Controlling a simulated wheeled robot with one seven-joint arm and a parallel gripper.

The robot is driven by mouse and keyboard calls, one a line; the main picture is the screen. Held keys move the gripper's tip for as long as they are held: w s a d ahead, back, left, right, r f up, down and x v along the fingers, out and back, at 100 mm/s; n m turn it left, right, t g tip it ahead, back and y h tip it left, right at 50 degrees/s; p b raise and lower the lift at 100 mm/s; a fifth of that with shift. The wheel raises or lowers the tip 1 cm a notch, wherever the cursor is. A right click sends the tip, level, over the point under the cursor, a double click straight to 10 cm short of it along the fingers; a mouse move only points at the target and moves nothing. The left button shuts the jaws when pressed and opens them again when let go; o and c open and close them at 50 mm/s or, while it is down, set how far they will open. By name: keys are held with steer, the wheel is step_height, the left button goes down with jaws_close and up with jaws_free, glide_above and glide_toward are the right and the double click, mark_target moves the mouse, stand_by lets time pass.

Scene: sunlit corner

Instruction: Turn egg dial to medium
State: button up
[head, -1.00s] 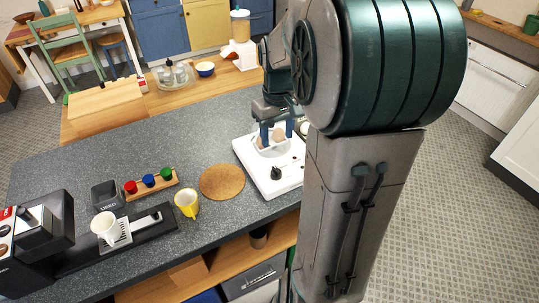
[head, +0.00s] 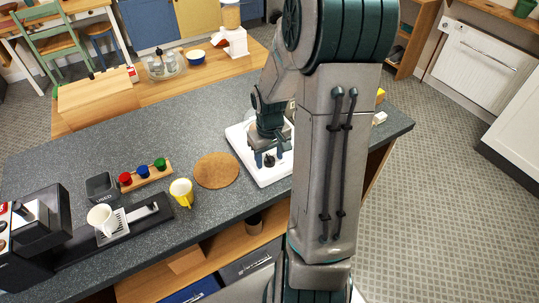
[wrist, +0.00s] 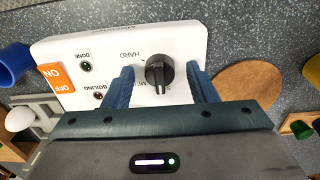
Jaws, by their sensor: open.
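The white egg cooker (head: 248,155) stands on the grey counter, partly hidden by my arm in the head view. In the wrist view its white panel (wrist: 75,40) shows upside-down lettering, with HARD readable and another label partly covered. The black egg dial (wrist: 159,72) sits on this panel; it also shows small in the head view (head: 269,161). My gripper (wrist: 160,88) is open, with one blue finger on each side of the dial and visible gaps between. I cannot tell the dial's exact setting. In the head view my gripper (head: 264,160) is low over the cooker's front.
An orange ON/OFF switch (wrist: 55,77) and small DONE and BOILING lamps share the panel. A round cork mat (head: 216,170) lies left of the cooker, with a yellow mug (head: 181,192) beyond. A wooden rack with coloured pieces (head: 146,175) and a coffee machine (head: 40,230) stand farther left.

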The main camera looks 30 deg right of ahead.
steer(key=shift+c, duration=0.3)
steer(key=c, duration=0.9)
steer(key=shift+f+m+b, duration=0.1)
steer(key=shift+m+b, duration=0.7)
steer(key=shift+m, duration=0.2)
steer(key=m+b, duration=0.2)
steer(key=m, duration=0.1)
steer(key=m+b, duration=0.2)
steer(key=m, duration=0.4)
steer(key=shift+m, duration=0.4)
